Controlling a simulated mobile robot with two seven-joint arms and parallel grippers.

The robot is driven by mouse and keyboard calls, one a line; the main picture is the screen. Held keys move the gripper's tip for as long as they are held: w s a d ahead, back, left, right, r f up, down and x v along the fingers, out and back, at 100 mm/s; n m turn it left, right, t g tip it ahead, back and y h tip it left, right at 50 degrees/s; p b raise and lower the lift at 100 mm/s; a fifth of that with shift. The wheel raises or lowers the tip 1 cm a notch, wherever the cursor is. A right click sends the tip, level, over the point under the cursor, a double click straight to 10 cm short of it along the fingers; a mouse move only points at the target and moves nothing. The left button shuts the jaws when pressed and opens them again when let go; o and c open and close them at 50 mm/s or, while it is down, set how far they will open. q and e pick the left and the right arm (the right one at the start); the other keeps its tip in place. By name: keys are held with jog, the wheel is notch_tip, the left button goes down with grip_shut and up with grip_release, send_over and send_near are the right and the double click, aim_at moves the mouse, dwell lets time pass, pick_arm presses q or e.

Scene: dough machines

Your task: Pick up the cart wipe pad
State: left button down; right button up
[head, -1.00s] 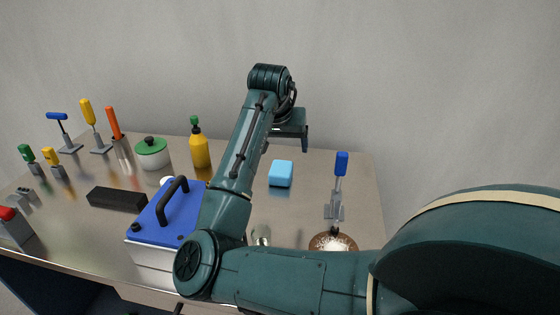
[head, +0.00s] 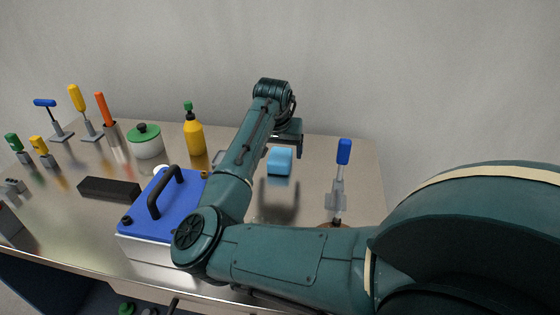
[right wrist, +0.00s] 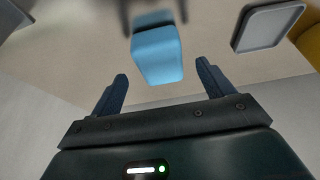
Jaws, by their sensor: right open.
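The wipe pad, a light blue block (head: 280,162), lies on the metal table behind the blue-lidded box. It also shows in the right wrist view (right wrist: 158,55), just beyond the fingers. My right gripper (head: 285,150) is close to the pad at its far side, and one finger overlaps the pad's edge in the head view. In the right wrist view the gripper (right wrist: 161,74) has its fingers spread and nothing between them. I cannot tell whether a finger touches the pad. My left gripper is not in view.
A blue-lidded box with a handle (head: 162,195) stands at the front. A yellow bottle (head: 194,137) and a green-lidded pot (head: 147,145) stand left of the pad. A blue-handled tool (head: 343,152) stands upright to the right. A grey wall is behind the table.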

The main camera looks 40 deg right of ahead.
aim_at(280, 155)
jog(key=x, duration=0.4)
jog(key=shift+w, duration=0.1)
jog(key=shift+c, duration=0.6)
jog(key=c, duration=0.9)
jog(key=shift+r, duration=0.15)
jog(key=shift+c, duration=0.2)
